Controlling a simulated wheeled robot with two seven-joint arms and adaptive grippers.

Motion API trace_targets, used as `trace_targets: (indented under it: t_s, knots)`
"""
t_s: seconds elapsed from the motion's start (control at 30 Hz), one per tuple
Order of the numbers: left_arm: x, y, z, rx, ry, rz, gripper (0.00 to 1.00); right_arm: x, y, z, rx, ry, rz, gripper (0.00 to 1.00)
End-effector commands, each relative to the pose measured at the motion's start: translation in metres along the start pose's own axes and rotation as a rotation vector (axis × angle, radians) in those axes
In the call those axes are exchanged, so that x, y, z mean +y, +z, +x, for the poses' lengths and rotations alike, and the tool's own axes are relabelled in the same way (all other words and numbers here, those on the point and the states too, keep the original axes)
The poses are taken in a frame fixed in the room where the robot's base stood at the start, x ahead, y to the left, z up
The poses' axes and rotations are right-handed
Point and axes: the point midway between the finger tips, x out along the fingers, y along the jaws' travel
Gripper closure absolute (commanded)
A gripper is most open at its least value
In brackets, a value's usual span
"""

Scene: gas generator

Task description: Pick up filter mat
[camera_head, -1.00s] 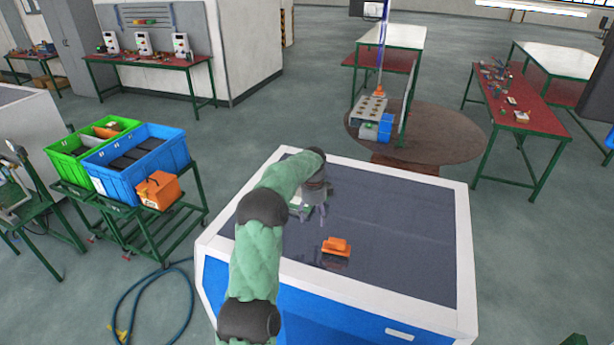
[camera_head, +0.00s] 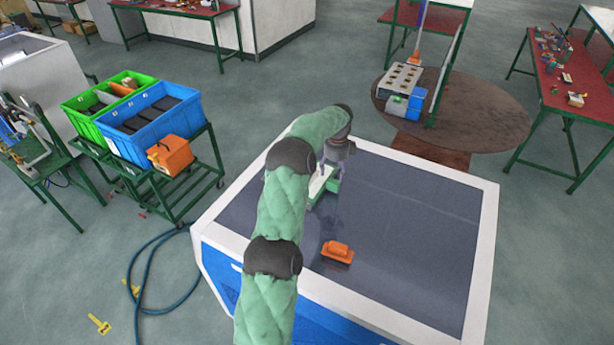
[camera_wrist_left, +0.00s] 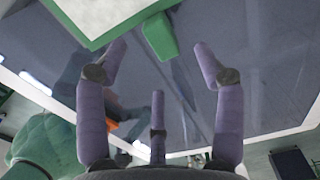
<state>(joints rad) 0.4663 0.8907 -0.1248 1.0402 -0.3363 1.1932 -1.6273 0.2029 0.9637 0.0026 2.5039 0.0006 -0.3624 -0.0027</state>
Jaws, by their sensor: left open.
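A flat white piece with a green frame and a green tab (camera_head: 322,183) lies on the dark top of the blue-and-white cabinet (camera_head: 483,235). It looks like the filter mat, though I cannot be sure. My left gripper (camera_head: 335,172) is open and empty just beside and above it, and my arm partly hides it in the head view. In the left wrist view the three spread purple fingers (camera_wrist_left: 160,62) point toward the piece (camera_wrist_left: 100,12). Its green tab (camera_wrist_left: 160,36) lies just ahead of them, with no clear contact. My right gripper is not in view.
An orange object (camera_head: 338,251) sits nearer on the cabinet top; the top's right side is clear. A cart on the left carries a green crate (camera_head: 75,110), a blue crate (camera_head: 150,141) with dark contents and an orange box (camera_head: 170,156). A blue hose (camera_head: 148,280) lies on the floor.

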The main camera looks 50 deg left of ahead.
Motion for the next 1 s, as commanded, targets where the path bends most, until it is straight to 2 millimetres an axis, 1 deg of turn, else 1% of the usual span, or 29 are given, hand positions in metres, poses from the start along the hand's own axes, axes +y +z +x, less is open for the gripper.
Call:
trace_targets:
  t_s: [0.17,0.33,0.4,0.5,0.6,0.8,0.87,0.9,0.97,1.0]
  knots:
    - [0.002,0.001,0.010,0.000,0.003,0.000,0.31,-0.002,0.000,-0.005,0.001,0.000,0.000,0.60]
    - [0.005,0.002,0.032,0.001,0.004,0.000,0.31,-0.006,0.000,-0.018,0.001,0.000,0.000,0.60]
    - [0.005,0.002,0.042,0.001,0.003,0.000,0.31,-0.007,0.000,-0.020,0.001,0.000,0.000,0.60]
    - [0.005,0.002,0.052,0.001,0.001,0.000,0.31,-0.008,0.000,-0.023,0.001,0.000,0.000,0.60]
    - [0.005,0.002,0.056,0.001,0.000,0.000,0.31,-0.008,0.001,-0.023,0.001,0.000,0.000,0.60]
    - [0.004,0.002,0.057,0.001,-0.001,0.000,0.31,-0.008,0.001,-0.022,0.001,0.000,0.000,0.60]
    - [0.004,0.002,0.057,0.001,-0.001,0.000,0.48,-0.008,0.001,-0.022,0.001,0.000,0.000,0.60]
    - [0.004,0.002,0.057,0.001,-0.001,0.000,0.60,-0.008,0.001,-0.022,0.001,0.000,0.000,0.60]
    - [0.004,0.002,0.057,0.001,0.000,0.000,0.77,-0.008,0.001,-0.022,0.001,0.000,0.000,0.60]
    - [0.004,0.002,0.057,0.001,0.000,0.000,0.88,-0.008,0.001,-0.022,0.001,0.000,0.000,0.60]
